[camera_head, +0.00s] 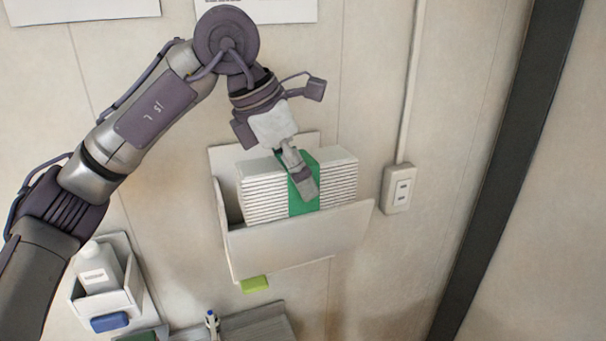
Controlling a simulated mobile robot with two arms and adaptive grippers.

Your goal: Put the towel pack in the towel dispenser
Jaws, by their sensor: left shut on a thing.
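The towel pack (338,187) is a stack of white folded sheets with a green band around its middle. It sits upright within the open top of the white towel dispenser (300,238), a wall-mounted holder with a raised back and a front panel. The front panel hides the pack's lower part, so I cannot tell whether it rests on the bottom. My left gripper (303,180) reaches down from above and is shut on the pack at the green band. One finger lies on the front of the band; the other is hidden behind. My right gripper is not in view.
A white bottle (97,268) stands in a small wall holder (128,290) at lower left. A grey tray (255,325) with a pen is below. A dark post (508,160) stands at right.

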